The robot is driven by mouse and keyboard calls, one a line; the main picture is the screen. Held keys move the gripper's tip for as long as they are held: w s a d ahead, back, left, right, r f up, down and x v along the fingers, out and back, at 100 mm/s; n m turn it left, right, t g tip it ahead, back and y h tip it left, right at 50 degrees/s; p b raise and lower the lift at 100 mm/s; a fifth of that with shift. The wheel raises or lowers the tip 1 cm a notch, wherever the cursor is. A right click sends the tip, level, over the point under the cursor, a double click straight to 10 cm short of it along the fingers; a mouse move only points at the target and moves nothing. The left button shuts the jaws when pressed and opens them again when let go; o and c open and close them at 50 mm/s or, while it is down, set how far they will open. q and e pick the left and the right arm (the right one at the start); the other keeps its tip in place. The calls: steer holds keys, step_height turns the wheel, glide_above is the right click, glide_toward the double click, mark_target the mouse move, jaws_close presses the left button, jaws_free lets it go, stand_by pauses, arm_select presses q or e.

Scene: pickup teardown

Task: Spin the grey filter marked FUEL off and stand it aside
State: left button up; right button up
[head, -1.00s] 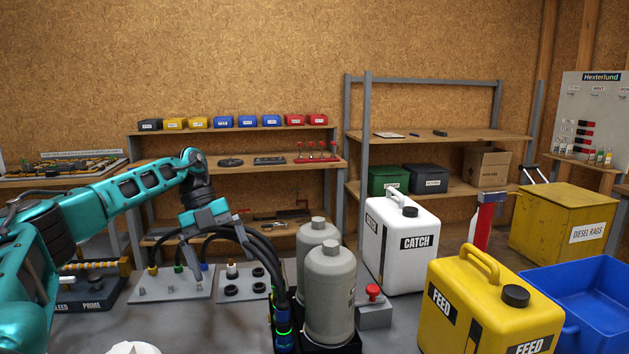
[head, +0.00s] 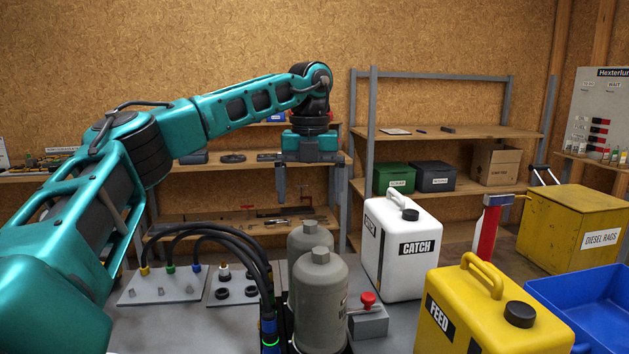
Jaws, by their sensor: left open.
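Two grey filters with hex tops stand one behind the other at the bench's middle. The front filter (head: 319,295) has a dark marking at its right edge that I cannot read. The rear filter (head: 303,241) is partly hidden behind it. I cannot tell which one is marked FUEL. My left gripper (head: 310,190) is open and empty, fingers pointing down, above the filters in the picture and apart from them. My right gripper is out of view.
Black hoses (head: 240,248) arch just left of the filters from a grey plate (head: 150,290). A red-knobbed block (head: 368,320), a white CATCH can (head: 400,270) and a yellow FEED can (head: 470,325) stand to the right. A blue bin (head: 590,310) is far right.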

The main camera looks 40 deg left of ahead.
mark_target(310, 222)
arm_select(q)
step_height(310, 222, down, 6)
steer(key=shift+f+b, duration=0.15)
steer(key=shift+b, duration=0.95)
steer(key=shift+f+b, duration=0.5)
steer(key=shift+f, duration=0.1)
steer(key=shift+c, duration=0.3)
